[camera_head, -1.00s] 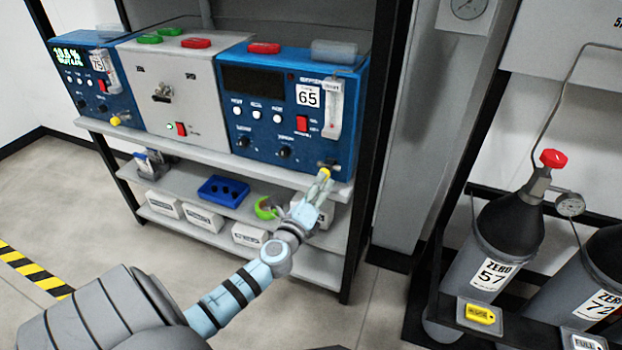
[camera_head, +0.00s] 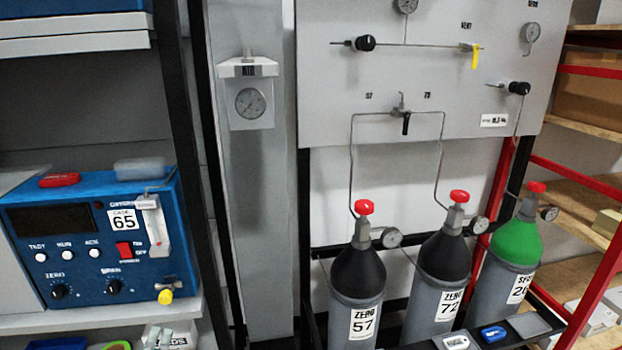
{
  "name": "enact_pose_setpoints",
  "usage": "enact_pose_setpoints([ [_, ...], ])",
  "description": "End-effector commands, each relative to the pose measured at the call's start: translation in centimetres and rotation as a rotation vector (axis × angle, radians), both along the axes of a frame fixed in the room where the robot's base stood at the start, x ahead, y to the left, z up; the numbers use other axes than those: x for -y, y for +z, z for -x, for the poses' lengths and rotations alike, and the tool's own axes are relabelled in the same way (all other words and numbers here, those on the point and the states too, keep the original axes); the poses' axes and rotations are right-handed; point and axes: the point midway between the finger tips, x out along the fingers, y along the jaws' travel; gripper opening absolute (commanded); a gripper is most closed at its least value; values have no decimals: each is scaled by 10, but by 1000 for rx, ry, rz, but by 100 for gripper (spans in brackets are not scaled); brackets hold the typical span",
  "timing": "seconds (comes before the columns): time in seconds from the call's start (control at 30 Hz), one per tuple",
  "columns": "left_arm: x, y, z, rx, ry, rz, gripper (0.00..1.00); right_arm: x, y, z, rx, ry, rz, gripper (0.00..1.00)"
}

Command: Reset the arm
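Neither of my grippers nor my arms shows in the head view now. The blue analyser (camera_head: 88,240) marked 65 stands on the shelf at the left, with a dark display and a flow tube (camera_head: 152,225) on its right side. A yellow cap (camera_head: 165,297) sits at its lower right corner. Nothing of mine touches it in this view.
Gas cylinders marked ZERO 57 (camera_head: 357,285), ZERO 72 (camera_head: 440,275) and a green-topped one (camera_head: 515,245) stand in a rack below a grey valve panel (camera_head: 420,75). A gauge (camera_head: 250,103) hangs on the grey column. A red-framed shelf (camera_head: 585,190) is at the right.

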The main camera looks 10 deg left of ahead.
Motion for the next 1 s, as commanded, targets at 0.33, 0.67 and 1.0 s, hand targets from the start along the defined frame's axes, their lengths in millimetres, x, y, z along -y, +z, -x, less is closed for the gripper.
enact_pose_setpoints([
  [0.33,-1,-287,167,-396,563,1095,44,-1,29,0,0,-1,-1,0],
  [0.67,102,-363,386,-562,1225,1489,44,0,67,0,0,0,-1,0],
  [1.0,114,-359,387,-573,1227,1502,44,0,72,0,0,0,0,0],
])
